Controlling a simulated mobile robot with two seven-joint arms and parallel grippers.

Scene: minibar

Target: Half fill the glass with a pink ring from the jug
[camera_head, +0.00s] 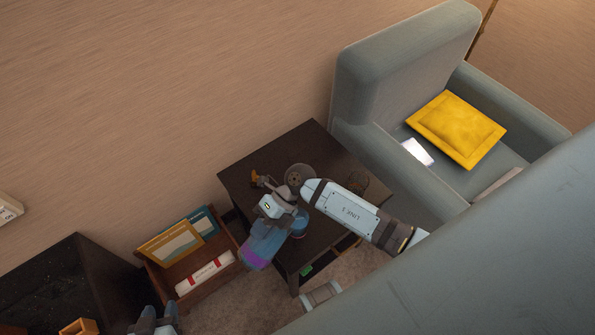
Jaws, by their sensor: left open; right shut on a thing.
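My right arm reaches in from the right over the dark table (245,178). My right gripper (276,215) is shut on a bluish see-through vessel with a purple part at its lower left end, which looks like the jug (262,243). The jug is tilted over the table's front left edge. A small blue round thing (300,226) shows just right of it, partly hidden; I cannot tell if it is a glass. I cannot make out a glass with a pink ring. My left gripper (156,321) is open and empty at the bottom edge, partly cut off.
An open wooden box (169,277) with flat packets stands left of the table. A dark cabinet (60,280) is at lower left. A grey armchair (395,70) with a yellow cushion (456,128) stands right.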

